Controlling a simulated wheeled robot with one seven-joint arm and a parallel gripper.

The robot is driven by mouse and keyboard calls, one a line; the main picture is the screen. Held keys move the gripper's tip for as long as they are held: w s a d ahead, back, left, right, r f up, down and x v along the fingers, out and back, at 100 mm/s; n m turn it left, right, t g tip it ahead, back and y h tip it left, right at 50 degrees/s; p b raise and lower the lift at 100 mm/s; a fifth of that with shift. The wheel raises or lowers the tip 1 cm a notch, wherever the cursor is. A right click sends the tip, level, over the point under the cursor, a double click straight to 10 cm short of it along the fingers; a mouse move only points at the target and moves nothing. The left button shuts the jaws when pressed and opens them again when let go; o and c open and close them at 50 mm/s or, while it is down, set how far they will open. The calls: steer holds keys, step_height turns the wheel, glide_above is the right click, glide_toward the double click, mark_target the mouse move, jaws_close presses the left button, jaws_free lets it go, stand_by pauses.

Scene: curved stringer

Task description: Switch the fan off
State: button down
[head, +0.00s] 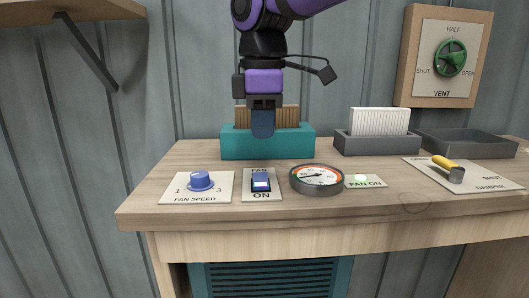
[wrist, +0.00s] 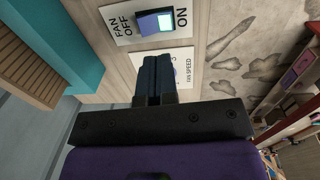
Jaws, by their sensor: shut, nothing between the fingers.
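The fan switch (head: 261,184) is a dark rocker with a lit face on a white plate, between the speed knob and the gauge. Its plate reads FAN above and ON below; in the wrist view the rocker (wrist: 155,23) lies between OFF and ON, with its lit end towards ON. My gripper (head: 263,130) is shut and empty, pointing down above the bench, behind the switch and in front of the teal box. In the wrist view my gripper's fingers (wrist: 155,62) hide part of the FAN SPEED plate.
A blue speed knob (head: 201,181) is left of the switch, and a round gauge (head: 317,178) is right of it. A teal box (head: 232,143) stands behind. A yellow-handled damper lever (head: 449,168) and a grey tray (head: 465,146) are at the right.

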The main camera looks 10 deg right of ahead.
mark_target(263, 175)
steer(key=shift+s+r, duration=0.15)
steer(key=shift+r, duration=1.2)
steer(key=shift+s+r, duration=0.15)
steer(key=shift+r, duration=1.15)
steer(key=shift+w+d+r+t, duration=0.1)
steer(key=shift+w+t, duration=0.2)
steer(key=shift+w, duration=0.45)
steer(key=f, duration=0.4)
steer(key=w+f, duration=0.1)
steer(key=f, duration=0.9)
steer(key=shift+w, duration=0.35)
